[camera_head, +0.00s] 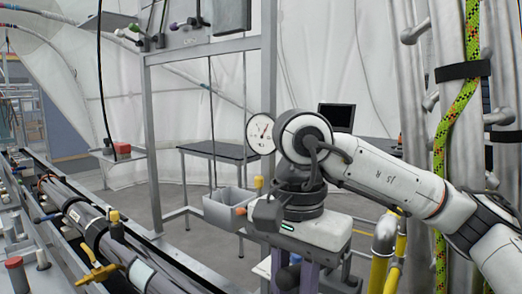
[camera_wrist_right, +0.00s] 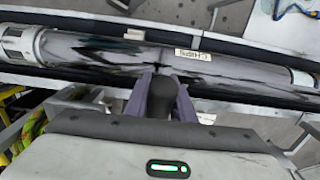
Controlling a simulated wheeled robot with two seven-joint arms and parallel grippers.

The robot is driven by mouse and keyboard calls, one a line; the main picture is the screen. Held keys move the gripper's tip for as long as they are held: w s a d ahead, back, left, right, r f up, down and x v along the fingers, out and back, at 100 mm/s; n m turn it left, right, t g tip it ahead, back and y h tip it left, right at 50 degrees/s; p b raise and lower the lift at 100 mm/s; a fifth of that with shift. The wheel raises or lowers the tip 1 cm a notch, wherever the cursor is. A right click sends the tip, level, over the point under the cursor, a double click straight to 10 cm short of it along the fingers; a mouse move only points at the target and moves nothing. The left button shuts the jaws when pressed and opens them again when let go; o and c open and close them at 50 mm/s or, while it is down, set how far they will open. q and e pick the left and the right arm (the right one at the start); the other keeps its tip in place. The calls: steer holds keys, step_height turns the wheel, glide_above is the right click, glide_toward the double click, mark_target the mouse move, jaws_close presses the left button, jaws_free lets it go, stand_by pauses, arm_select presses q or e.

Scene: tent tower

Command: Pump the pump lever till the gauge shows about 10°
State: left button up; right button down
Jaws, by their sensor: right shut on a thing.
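My right gripper (camera_head: 296,277) points down at the bottom centre of the head view. In the right wrist view, its purple fingers (camera_wrist_right: 161,88) are shut on a dark rounded knob (camera_wrist_right: 162,98), which looks like the end of the pump lever. The rest of the lever is hidden behind the knob and fingers. My left gripper is not in view.
A long grey pipe assembly (camera_head: 90,222) with yellow valve handles runs along the lower left. Yellow pipes (camera_head: 381,268) and a green rope (camera_head: 456,105) stand at right. A grey bin (camera_head: 222,211) is left of my right wrist. Open floor lies behind.

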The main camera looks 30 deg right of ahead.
mark_target(298, 265)
steer(key=shift+w+d+r+p, duration=0.1)
steer(key=shift+d+r+p, duration=0.3)
steer(key=shift+p, duration=0.25)
steer(key=shift+r, duration=0.1)
steer(key=shift+w+d+r, duration=0.1)
steer(key=shift+r, duration=0.25)
steer(key=c, duration=1.4)
jaws_free()
steer(key=shift+c, duration=0.2)
steer(key=shift+r, duration=0.1)
step_height(298, 265, up, 6)
steer(key=shift+r, duration=0.85)
